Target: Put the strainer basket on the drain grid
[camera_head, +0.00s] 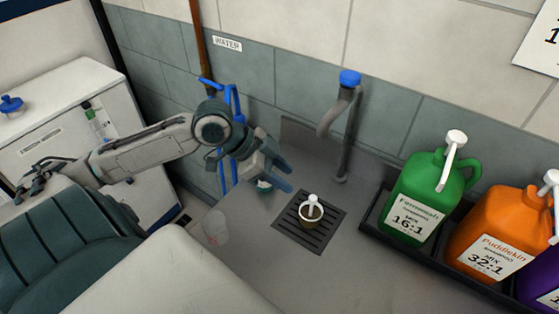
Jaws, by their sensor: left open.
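The strainer basket (311,217) is a small dark-rimmed cup with a white upright knob. It stands upright on the dark slotted drain grid (292,228), near the grid's middle. The grid's slots show around it. My left gripper (288,178) is above and to the left of the basket, apart from it. Its blue-grey fingers are open and hold nothing that I can see. My right gripper is not in view.
A bent grey pipe with a blue cap (350,78) rises behind the grid. A green jug (425,180) and an orange jug (490,220) stand in a dark tray at right.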

